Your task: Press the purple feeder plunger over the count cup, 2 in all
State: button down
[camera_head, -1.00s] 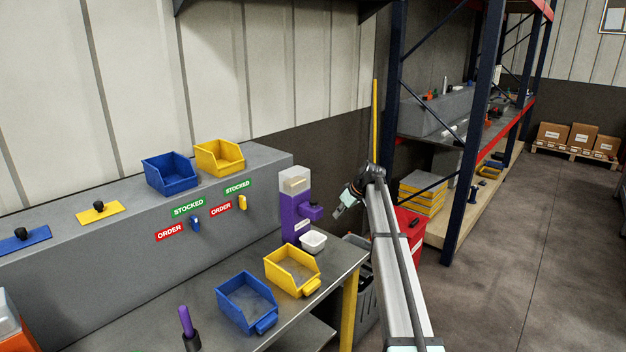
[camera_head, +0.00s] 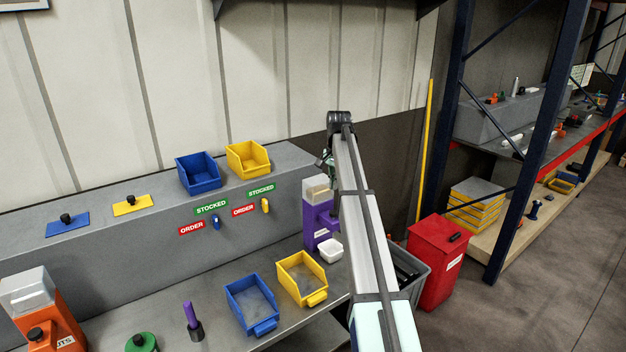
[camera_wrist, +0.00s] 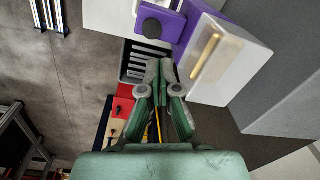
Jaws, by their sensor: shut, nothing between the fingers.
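The purple feeder (camera_head: 316,226) with a pale top stands at the right end of the bench. In the head view my arm partly covers the plunger side. The white count cup (camera_head: 330,250) sits at the feeder's foot; I cannot see what is in it. My gripper (camera_head: 324,161) is above the feeder, small and partly hidden behind my arm. In the wrist view my gripper (camera_wrist: 159,68) is shut and empty, beside the feeder's clear hopper (camera_wrist: 216,62).
A yellow bin (camera_head: 285,283) and a blue bin (camera_head: 236,297) stand on the bench left of the cup. An orange feeder (camera_head: 56,322) is at far left. A grey bin (camera_head: 421,282) and a red bin (camera_head: 437,240) stand on the floor right of the bench.

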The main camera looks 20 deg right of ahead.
jog(key=m, duration=0.2)
jog(key=m+b, duration=0.2)
jog(key=b, duration=0.1)
send_over(334, 212)
jog(key=shift+g, duration=0.3)
notch_tip(334, 212, down, 7)
jog(key=shift+s+a+r, duration=0.1)
jog(key=shift+a+r, duration=0.05)
jog(key=shift+r, duration=0.05)
jog(key=shift+f, duration=0.85)
jog(key=shift+f, duration=0.1)
